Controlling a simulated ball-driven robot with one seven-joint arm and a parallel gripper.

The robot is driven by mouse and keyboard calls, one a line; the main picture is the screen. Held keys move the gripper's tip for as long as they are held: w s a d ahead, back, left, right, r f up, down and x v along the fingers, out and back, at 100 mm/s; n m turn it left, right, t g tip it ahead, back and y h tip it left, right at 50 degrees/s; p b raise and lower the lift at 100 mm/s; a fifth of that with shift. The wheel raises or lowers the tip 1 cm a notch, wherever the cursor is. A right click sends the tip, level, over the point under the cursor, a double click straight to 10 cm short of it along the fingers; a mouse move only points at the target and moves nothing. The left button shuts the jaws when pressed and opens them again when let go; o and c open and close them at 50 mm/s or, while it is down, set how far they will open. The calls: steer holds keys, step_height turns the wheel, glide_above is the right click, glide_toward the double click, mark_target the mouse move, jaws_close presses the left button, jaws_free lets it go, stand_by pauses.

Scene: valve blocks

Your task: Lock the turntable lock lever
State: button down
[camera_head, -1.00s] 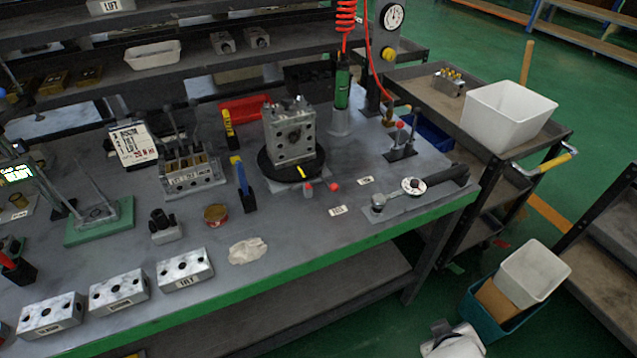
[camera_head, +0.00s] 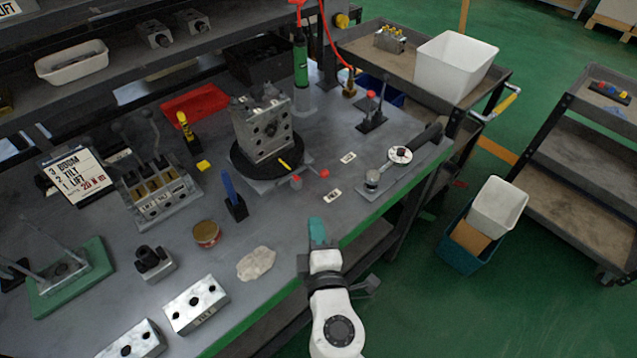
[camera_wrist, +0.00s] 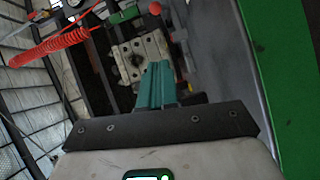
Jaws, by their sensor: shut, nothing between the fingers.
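The round black turntable (camera_head: 239,166) sits on the bench and carries a grey metal valve block (camera_head: 262,128). A yellow mark lies on its front edge. A small red knob (camera_head: 323,173), which looks like the lock lever's end, sits low at the turntable's front right. A red-topped stub (camera_head: 296,182) stands just left of it. My gripper (camera_head: 317,232) is shut and empty, with teal fingers, at the bench's front edge, nearer than the knob and apart from it. In the wrist view, the shut fingers (camera_wrist: 156,86) overlap the block (camera_wrist: 138,58), and a red ball (camera_wrist: 155,8) shows at the top.
Two small white label plates (camera_head: 348,157) (camera_head: 332,195) lie right of the turntable. A torque wrench (camera_head: 410,160) lies farther right. The bench between my gripper and the turntable is mostly clear.

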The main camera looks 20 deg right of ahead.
steer(key=shift+w, duration=0.1)
steer(key=p+x, duration=0.1)
steer(key=x, duration=0.8)
steer(key=shift+w+d+r, duration=0.1)
steer(key=shift+w+d, duration=0.05)
steer(key=shift+w, duration=0.05)
steer(key=w+d, duration=0.1)
steer(key=d, duration=0.1)
steer(key=shift+w+d+f, duration=0.35)
steer(key=shift+w+f, duration=0.05)
steer(key=shift+w+d+f, duration=0.1)
steer(key=shift+w+d, duration=0.15)
steer(key=shift+d, duration=0.15)
steer(key=shift+d, duration=0.1)
